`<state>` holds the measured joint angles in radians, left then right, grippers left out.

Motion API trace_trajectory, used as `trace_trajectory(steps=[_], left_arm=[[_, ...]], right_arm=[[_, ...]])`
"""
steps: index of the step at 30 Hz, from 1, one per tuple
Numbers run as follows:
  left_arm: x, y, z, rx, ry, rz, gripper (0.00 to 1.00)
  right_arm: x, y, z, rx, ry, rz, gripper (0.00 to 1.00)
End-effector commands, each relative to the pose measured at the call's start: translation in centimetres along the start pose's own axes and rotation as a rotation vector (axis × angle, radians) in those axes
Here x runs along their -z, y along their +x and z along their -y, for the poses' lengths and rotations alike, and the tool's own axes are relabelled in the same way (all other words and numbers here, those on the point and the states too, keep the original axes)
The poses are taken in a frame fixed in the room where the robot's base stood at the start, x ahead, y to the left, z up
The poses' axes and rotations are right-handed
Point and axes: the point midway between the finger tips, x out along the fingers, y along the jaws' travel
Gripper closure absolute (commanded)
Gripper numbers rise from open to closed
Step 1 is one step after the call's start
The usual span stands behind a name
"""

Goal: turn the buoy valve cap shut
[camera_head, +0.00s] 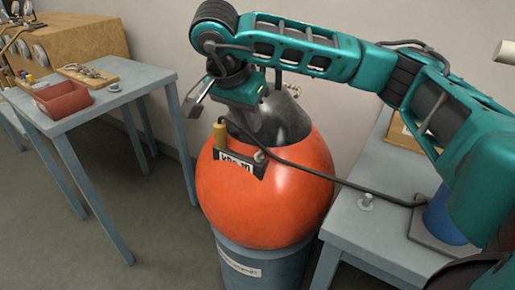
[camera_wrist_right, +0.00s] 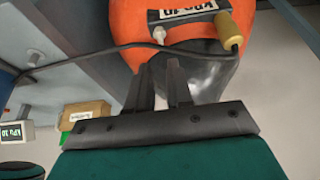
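The orange buoy (camera_head: 265,195) sits on a blue-grey drum (camera_head: 240,265), its dark grey top (camera_head: 293,115) partly behind my right wrist. In the right wrist view the pale knob (camera_wrist_right: 158,34) lies beyond my fingertips. My right gripper (camera_wrist_right: 159,65) has its fingers apart with a narrow gap and nothing visibly held. Its fingers are hard to make out in the head view. My left gripper is out of view.
A black hose (camera_head: 330,178) runs from the brass cylinder's area across to the right bench (camera_head: 345,225), which bears a blue cylinder (camera_head: 438,218) and a small metal peg (camera_head: 366,200). A table (camera_head: 140,80) at left carries a red bin (camera_head: 62,100). Floor between is clear.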

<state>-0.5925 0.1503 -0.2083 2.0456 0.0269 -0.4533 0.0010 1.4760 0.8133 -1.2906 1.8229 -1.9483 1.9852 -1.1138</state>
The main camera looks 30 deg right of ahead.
Motion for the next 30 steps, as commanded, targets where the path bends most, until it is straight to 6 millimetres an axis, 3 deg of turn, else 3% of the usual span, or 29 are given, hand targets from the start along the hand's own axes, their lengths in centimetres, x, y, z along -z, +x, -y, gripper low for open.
trace_trajectory(steps=[9, 15, 21, 29, 30], left_arm=[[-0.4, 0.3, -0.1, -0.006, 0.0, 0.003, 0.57], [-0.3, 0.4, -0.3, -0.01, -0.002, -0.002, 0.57], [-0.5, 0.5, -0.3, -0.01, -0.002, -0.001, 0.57], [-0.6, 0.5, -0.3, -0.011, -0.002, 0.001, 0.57], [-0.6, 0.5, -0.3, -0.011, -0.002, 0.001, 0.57]], right_arm=[[-0.2, 6.9, -0.1, -0.004, 0.002, 0.004, 0.8], [-0.2, 9.8, 0.0, -0.001, 0.002, 0.004, 0.8], [-0.2, 10.9, 0.0, 0.001, 0.0, 0.004, 0.8], [-0.2, 11.0, 0.0, 0.002, 0.0, 0.005, 0.8], [-0.2, 10.9, 0.0, 0.002, 0.0, 0.005, 0.84]])
